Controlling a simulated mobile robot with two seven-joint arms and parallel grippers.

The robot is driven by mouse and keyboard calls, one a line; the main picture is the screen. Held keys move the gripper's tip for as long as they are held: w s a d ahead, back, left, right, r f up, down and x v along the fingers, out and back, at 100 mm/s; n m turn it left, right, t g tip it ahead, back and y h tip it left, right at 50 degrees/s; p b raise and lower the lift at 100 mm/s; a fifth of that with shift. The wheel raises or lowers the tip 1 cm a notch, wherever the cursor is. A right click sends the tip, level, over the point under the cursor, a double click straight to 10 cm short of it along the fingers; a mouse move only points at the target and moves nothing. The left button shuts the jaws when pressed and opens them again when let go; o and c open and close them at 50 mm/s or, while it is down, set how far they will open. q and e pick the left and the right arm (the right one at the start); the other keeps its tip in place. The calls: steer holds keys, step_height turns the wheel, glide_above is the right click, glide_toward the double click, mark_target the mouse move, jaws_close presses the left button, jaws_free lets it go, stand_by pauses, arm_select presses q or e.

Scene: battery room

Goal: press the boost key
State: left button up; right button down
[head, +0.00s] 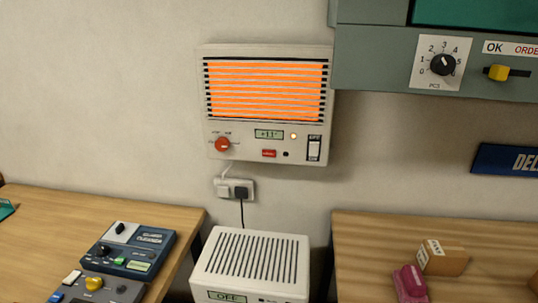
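A cream wall heater (209,100) hangs in the middle of the head view, its slatted grille (265,90) glowing orange. Its lower panel carries a red round knob (222,145), a small green display (268,134) that seems to read +11, and a lit yellowish lamp (293,136). A small red key or plate (269,153) sits below the display, with a dark dot (286,154) beside it. A white rocker switch (314,149) is at the panel's right. The lettering is too small to tell which is the boost key. Neither gripper is in view.
A socket (235,189) with a black plug is below the heater. A white slotted unit (250,258) reading OFF stands between two wooden tables (185,222) (400,228). Control boxes (128,248) are at left. A grey cabinet (380,75) with a dial overhangs the upper right.

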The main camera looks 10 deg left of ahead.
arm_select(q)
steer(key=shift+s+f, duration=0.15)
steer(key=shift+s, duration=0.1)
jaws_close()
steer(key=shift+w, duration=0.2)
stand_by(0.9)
